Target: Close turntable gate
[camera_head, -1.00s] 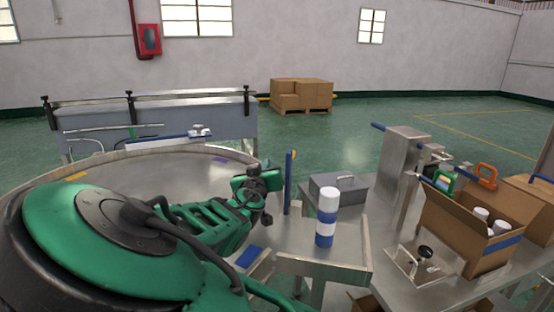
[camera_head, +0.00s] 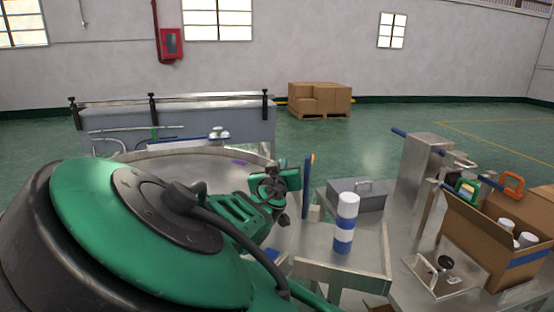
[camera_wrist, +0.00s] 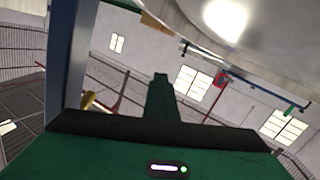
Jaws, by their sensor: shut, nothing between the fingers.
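The turntable (camera_head: 163,152) is a round metal table with a raised rim at left in the head view, largely hidden by my green arm. Its shiny metal (camera_wrist: 235,22) fills the upper right of the wrist view. An upright blue bar (camera_head: 306,190), with yellow by its top, stands at the turntable's right side; it may be the gate. A blue upright (camera_wrist: 66,62) also shows at left in the wrist view. My gripper (camera_head: 281,196) is shut and empty, just left of the blue bar; contact cannot be told. Its green finger (camera_wrist: 160,98) points away from the wrist camera.
A white-and-blue can (camera_head: 345,222) stands on a metal outfeed table (camera_head: 350,275) right of the bar. A grey box (camera_head: 357,195) sits behind it. At right are a metal machine (camera_head: 420,170) and an open carton (camera_head: 480,235) of cans. Open floor lies behind.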

